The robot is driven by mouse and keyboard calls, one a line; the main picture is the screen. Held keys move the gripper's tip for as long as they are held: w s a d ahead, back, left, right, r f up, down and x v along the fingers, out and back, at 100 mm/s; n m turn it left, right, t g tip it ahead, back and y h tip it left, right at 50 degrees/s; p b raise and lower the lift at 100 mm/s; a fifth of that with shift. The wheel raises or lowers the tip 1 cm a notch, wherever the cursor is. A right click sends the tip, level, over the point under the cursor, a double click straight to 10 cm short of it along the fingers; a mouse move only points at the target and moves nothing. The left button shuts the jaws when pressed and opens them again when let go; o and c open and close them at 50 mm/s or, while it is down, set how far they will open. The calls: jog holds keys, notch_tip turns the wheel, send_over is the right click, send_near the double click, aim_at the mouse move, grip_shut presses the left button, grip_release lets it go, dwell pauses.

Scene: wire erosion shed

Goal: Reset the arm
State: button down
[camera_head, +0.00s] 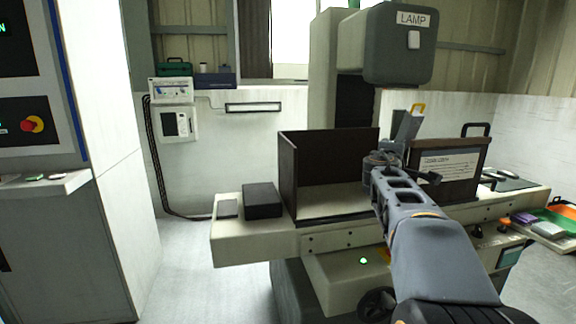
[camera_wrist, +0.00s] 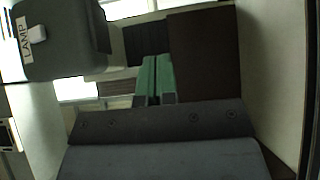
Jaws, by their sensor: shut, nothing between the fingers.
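My arm (camera_head: 435,250) reaches up from the lower right in the head view, in front of the machine with the LAMP label. My gripper (camera_head: 408,128) is at its end, over the machine's bench and small against the background. In the wrist view my gripper (camera_wrist: 157,62) shows two green fingers side by side, shut with nothing held. The grey lamp head (camera_head: 398,45) is above the gripper in the head view. It also shows at the upper left of the wrist view (camera_wrist: 60,45).
The bench carries dark upright panels (camera_head: 325,157), a black box (camera_head: 262,201) and a handled case with a white label (camera_head: 450,165). Trays with coloured items (camera_head: 560,213) are at the right. A control cabinet (camera_head: 50,240) stands at the left. Open floor (camera_head: 190,270) lies between cabinet and bench.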

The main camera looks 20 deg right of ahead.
jog(key=s+a+f+m+g+y+p, duration=0.2)
jog(key=s+a+f+m+g+p, duration=0.15)
jog(key=f, duration=0.35)
jog(key=s+a+f+m+g+y+p, duration=0.2)
jog(key=s+a+f+m+g+y, duration=0.15)
jog(key=f, duration=0.35)
jog(key=s+a+r+y+p, duration=0.1)
jog(key=s+a+y+p, duration=0.3)
jog(key=a, duration=0.7)
jog(key=s+a+r+m+g+y+p, duration=0.1)
jog(key=s+a+y+p, duration=0.3)
jog(key=s+a+p, duration=0.5)
jog(key=shift+s+a+r+p, duration=0.3)
jog(key=shift+a+r+p, duration=0.25)
jog(key=shift+a+p, duration=0.45)
